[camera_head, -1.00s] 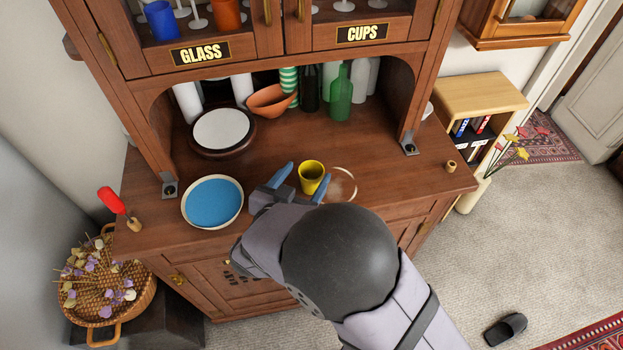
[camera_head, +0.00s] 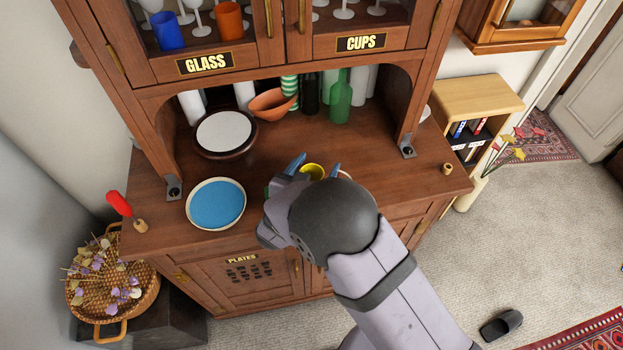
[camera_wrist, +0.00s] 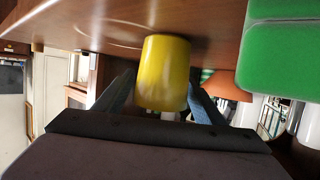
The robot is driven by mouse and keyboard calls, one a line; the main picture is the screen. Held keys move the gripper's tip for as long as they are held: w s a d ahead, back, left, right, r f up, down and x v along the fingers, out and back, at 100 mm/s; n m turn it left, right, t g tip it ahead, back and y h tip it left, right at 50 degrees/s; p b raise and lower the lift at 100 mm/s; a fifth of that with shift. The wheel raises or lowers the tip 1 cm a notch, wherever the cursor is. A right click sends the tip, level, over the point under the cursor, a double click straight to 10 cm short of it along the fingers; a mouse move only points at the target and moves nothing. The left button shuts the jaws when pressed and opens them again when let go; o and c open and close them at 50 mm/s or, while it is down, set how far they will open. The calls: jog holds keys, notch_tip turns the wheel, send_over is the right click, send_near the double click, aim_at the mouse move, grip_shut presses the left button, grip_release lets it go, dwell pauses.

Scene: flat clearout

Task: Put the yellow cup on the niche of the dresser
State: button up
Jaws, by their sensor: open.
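The yellow cup (camera_head: 313,171) stands upright on the dresser's worktop (camera_head: 285,215), in front of the niche (camera_head: 262,152). My gripper (camera_head: 316,165) is open, with one blue-tipped finger on each side of the cup. In the wrist view the yellow cup (camera_wrist: 163,72) sits between the two spread fingers (camera_wrist: 160,98); I cannot tell whether they touch it. My wrist hides the lower part of the cup in the head view. The niche is the arched recess under the GLASS and CUPS cupboards.
In the niche are a white-topped round dish (camera_head: 224,132), an orange bowl (camera_head: 271,105), a green bottle (camera_head: 340,98) and several white vessels behind. A blue plate (camera_head: 216,204) lies left of my gripper. The niche's front floor right of the dish is clear. A small wooden piece (camera_head: 447,168) stands right.

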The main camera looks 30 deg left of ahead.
jog(key=shift+c, duration=0.6)
jog(key=c, duration=1.2)
jog(key=shift+o, duration=0.2)
jog(key=shift+w+r, duration=0.1)
jog(key=shift+r, duration=0.1)
notch_tip(320, 180, up, 10)
jog(key=b, duration=0.2)
jog(key=shift+f, duration=0.2)
